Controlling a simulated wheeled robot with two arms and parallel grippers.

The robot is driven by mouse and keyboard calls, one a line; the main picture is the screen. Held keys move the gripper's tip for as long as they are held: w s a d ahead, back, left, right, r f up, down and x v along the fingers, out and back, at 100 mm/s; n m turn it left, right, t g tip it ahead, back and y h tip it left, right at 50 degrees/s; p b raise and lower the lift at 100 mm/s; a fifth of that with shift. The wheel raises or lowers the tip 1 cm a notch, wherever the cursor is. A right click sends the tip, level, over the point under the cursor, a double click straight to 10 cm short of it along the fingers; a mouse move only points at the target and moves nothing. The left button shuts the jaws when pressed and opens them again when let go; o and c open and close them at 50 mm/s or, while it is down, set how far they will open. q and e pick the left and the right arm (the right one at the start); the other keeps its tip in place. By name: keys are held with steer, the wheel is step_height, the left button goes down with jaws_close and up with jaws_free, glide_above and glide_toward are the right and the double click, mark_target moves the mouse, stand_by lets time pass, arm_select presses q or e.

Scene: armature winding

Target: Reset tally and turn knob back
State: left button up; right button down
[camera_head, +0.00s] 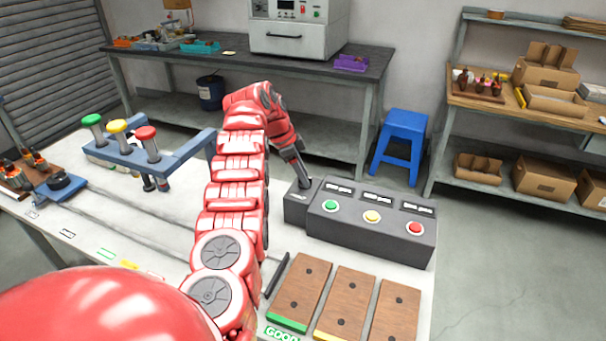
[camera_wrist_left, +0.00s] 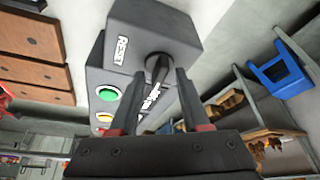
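The dark grey tally box (camera_head: 370,233) stands on the white table, with green (camera_head: 330,205), yellow (camera_head: 372,216) and red (camera_head: 415,228) buttons and small display windows above them. At its left end is a lower block (camera_head: 297,212) marked RESET in the left wrist view (camera_wrist_left: 122,50). That block carries a black knob (camera_wrist_left: 158,66). My left gripper (camera_head: 302,180) is over this block. In the left wrist view my left gripper (camera_wrist_left: 156,85) has its fingers apart, on either side of the knob, with gaps visible. My right gripper is out of view.
Wooden boards (camera_head: 303,284) with coloured ends lie in front of the box. A blue stand (camera_head: 180,150) with green, yellow and red knobs is at left. A workbench (camera_head: 350,75), a blue stool (camera_head: 402,140) and a shelf (camera_head: 470,100) stand behind.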

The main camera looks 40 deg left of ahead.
arm_select(q)
steer(key=v, duration=0.3)
steer(key=p+v, duration=1)
steer(key=v, duration=0.4)
steer(key=shift+s+r, duration=0.15)
